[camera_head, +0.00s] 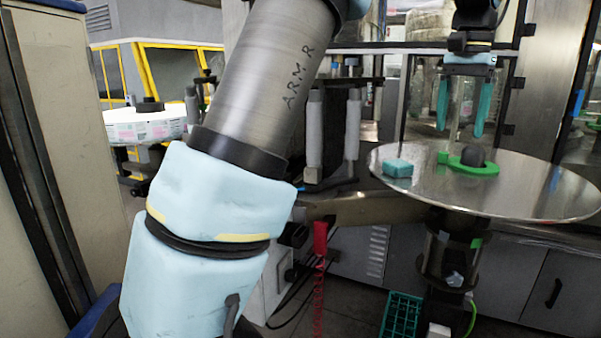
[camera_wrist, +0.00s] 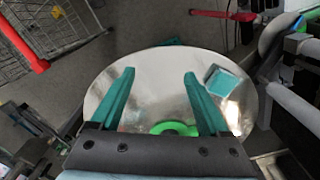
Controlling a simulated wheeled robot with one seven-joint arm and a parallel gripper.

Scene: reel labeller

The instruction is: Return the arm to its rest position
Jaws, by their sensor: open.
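My gripper (camera_head: 460,108) shows at the upper right of the head view, pointing down above a round metal disc (camera_head: 535,185). Its two teal fingers are apart with nothing between them. In the wrist view my gripper (camera_wrist: 158,98) is also open, with the disc (camera_wrist: 150,75) beyond the fingers. My arm, marked "ARM R", fills the middle of the head view and hides part of the scene behind it.
A teal block (camera_head: 397,168) and a green ring with a dark knob (camera_head: 474,160) sit on the disc. A white reel (camera_head: 146,126) stands at the left. A green crate (camera_head: 401,315) is on the floor. A tall cabinet (camera_head: 60,120) stands at far left.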

